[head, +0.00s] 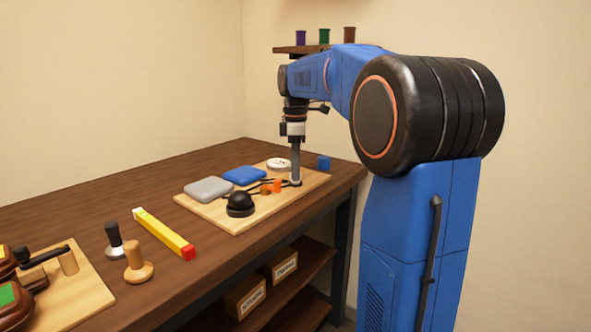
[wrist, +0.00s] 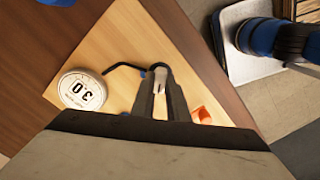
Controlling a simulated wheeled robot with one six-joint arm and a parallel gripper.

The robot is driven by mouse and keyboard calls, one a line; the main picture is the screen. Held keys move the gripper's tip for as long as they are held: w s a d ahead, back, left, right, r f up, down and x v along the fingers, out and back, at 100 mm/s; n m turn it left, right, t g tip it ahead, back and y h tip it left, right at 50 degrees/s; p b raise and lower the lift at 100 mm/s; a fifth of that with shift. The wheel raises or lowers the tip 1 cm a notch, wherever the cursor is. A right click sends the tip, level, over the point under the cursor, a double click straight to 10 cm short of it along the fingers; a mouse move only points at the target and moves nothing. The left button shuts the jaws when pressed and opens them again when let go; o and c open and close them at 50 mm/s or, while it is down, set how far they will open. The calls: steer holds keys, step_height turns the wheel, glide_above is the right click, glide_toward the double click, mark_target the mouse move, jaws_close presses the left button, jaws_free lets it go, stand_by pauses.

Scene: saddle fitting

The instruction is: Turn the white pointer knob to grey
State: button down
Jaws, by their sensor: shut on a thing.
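The white pointer knob (wrist: 160,76) stands on the light wooden board, and my gripper (wrist: 159,85) is shut on it from above. Only a small white part shows between the fingers, so I cannot tell which way its pointer faces. In the head view the knob is a small white patch (head: 297,184) under my gripper (head: 295,180). A small blue mark (wrist: 142,74) lies just left of the fingertips in the wrist view. On the board lie a grey pad (head: 208,189) and a blue pad (head: 244,175), with dark lines running towards the knob. No grey mark is visible by the knob.
Orange pieces (head: 277,185) and a black domed object (head: 240,204) share the board (head: 238,222).

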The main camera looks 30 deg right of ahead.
stand_by(0.3)
steer(key=c, duration=1.7)
jaws_free()
step_height(320, 180, up, 17)
steer(key=shift+r, duration=0.2)
steer(key=s+a+f+m+t, duration=0.1)
steer(key=s+a+f+m, duration=0.3)
steer(key=s+f, duration=0.6)
steer(key=s+a+f+m+t, duration=0.2)
steer(key=s+a+f+m, duration=0.2)
steer(key=s+f, duration=0.6)
steer(key=s+a+f+m+t, duration=0.1)
steer(key=s+a+f+m, duration=0.3)
steer(key=s+a+f, duration=0.3)
steer(key=shift+s+a+f+t, duration=0.15)
steer(key=shift+s+f, duration=0.4)
steer(key=shift+f, duration=0.6)
steer(key=shift+s+a+f+t, duration=0.1)
steer(key=shift+s+f, duration=0.5)
steer(key=shift+f, duration=0.6)
steer(key=shift+s+a+f+t, duration=0.15)
steer(key=shift+s+f, duration=0.4)
steer(key=shift+f, duration=0.6)
